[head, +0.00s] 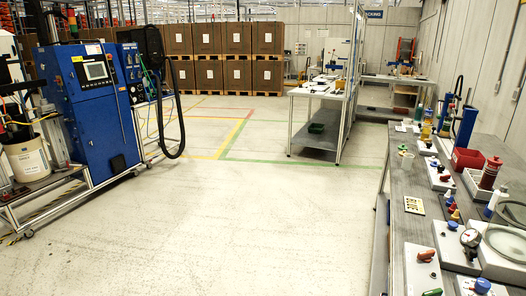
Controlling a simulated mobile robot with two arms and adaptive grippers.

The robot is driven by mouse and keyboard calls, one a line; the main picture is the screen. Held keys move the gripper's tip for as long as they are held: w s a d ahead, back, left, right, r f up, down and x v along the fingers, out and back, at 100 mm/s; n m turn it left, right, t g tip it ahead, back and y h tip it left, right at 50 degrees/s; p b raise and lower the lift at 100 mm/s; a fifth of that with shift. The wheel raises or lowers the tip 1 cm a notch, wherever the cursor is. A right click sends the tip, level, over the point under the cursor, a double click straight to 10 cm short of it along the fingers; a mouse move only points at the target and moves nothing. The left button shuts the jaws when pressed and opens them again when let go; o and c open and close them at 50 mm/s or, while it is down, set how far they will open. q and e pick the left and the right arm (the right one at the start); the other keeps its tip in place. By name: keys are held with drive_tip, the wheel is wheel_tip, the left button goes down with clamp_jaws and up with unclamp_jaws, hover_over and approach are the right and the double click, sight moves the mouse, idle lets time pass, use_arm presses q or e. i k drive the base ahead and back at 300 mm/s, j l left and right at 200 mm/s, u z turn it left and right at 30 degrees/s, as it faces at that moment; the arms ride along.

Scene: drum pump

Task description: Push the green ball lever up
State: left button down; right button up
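I cannot make out a clear green ball lever in the head view. The drum pump stand at the left edge holds a white bucket (28,160) with hoses and cables above it, and any lever there is too small to tell. A small green part (433,292) shows at the bottom edge on the right bench, cut off, so its shape is unclear. Neither of my grippers is in view.
A blue cabinet (95,105) with a screen stands beside the bucket on a metal frame. A long workbench (408,225) with devices runs along the right. A white table (318,92) stands mid-back. Brown boxes (238,75) line the back. The central floor is clear.

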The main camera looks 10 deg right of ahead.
sight(439, 117)
drive_tip(key=i+j+u, duration=0.15)
drive_tip(key=i+j, duration=0.15)
drive_tip(key=i, duration=0.2)
drive_tip(key=i+j+u, duration=0.1)
drive_tip(key=i, duration=0.4)
drive_tip(key=i+z, duration=0.7)
drive_tip(key=i+j+z, duration=0.2)
drive_tip(key=i+z, duration=0.4)
drive_tip(key=i, duration=2.15)
drive_tip(key=i+j+z, duration=0.15)
drive_tip(key=i, duration=0.4)
drive_tip(key=i+j+z, duration=0.1)
drive_tip(key=i, duration=0.5)
drive_tip(key=i+z, duration=0.2)
drive_tip(key=z, duration=0.2)
drive_tip(key=i+z, duration=0.25)
drive_tip(key=z, duration=0.15)
drive_tip(key=i+j+z, duration=0.15)
drive_tip(key=z, duration=0.3)
drive_tip(key=i+j+z, duration=0.2)
drive_tip(key=z, duration=0.2)
